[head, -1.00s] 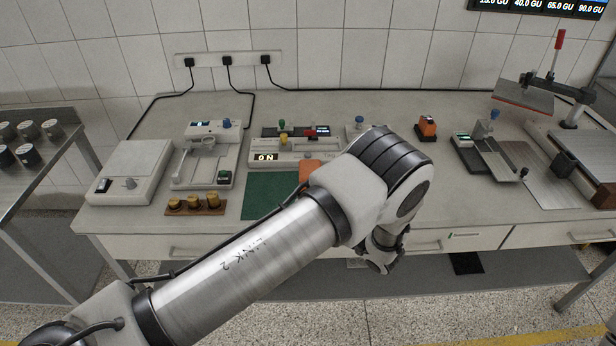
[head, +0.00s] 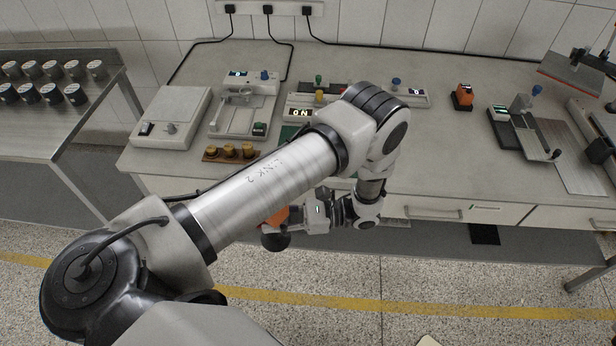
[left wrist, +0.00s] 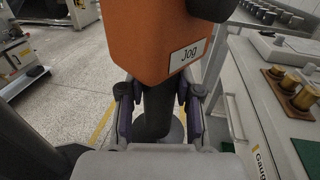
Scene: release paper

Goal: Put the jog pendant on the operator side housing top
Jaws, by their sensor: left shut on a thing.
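The jog pendant (left wrist: 165,40) is an orange block with a white "Jog" label and black parts; it fills the upper middle of the left wrist view. My left gripper (left wrist: 158,105) is shut on its dark lower part. In the head view the pendant (head: 275,217) shows in part below my left arm, in front of the bench edge, clear of the benchtop. My left gripper (head: 305,218) is beside it, partly hidden. Several instrument housings stand on the bench; I cannot tell which is the operator side housing. My right gripper is out of view.
A white box (head: 172,116) with a switch and a balance-like device (head: 245,105) stand at the bench's left, behind brass weights (head: 230,152). A device with an "ON" display (head: 300,112) is partly behind my arm. Another orange block (head: 462,97) stands further right, with free bench around it.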

